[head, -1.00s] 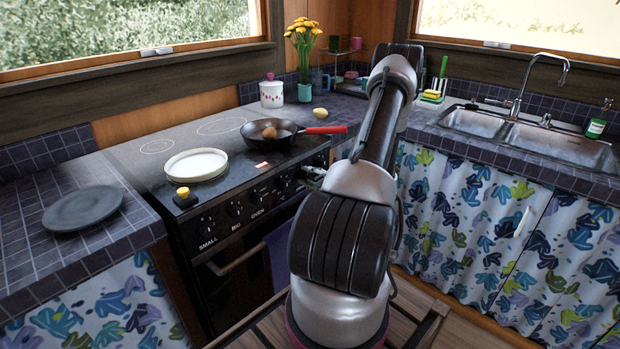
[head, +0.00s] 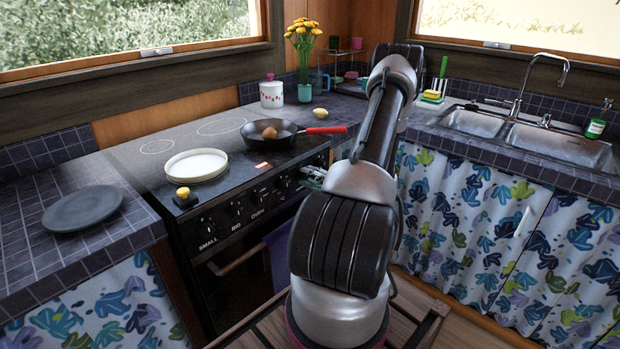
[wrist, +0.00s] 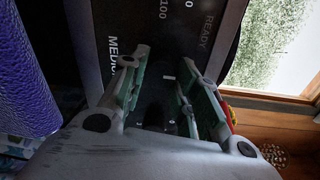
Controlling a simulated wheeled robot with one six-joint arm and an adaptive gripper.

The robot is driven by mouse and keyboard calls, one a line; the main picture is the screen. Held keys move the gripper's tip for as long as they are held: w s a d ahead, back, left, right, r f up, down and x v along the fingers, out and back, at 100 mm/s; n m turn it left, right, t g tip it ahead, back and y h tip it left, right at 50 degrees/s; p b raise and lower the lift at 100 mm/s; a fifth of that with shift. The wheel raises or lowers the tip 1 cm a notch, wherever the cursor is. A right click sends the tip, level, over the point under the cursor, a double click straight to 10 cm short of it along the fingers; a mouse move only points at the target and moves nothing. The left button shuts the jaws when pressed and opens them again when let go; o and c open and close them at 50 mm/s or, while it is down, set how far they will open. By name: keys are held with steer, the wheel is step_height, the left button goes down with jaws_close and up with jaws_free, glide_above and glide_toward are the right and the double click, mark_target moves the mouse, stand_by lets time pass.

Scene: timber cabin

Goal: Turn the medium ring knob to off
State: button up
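The black stove (head: 190,150) has a front panel with a row of dark knobs; SMALL, BIG and OVEN labels show at its left. My gripper (head: 311,182) is at the right end of this panel, partly behind my arm. In the wrist view, the label starting MEDI (wrist: 113,56) lies just beside one fingertip. My gripper's two fingers (wrist: 160,78) stand apart on either side of a dark knob (wrist: 160,100) with a small white mark near it. Whether the pads touch the knob is too dark to tell. The knob's setting is not readable.
A frying pan (head: 265,138) with a red handle (head: 326,130) sits on the cooktop above my gripper. A white plate (head: 195,165) and a yellow-topped timer (head: 184,196) are further left. An oven handle (head: 238,258) runs below the panel.

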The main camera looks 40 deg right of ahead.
steer(key=o, duration=0.4)
steer(key=shift+o, duration=0.2)
steer(key=s, duration=1.2)
steer(key=shift+d+r, duration=0.3)
steer(key=shift+d, duration=0.1)
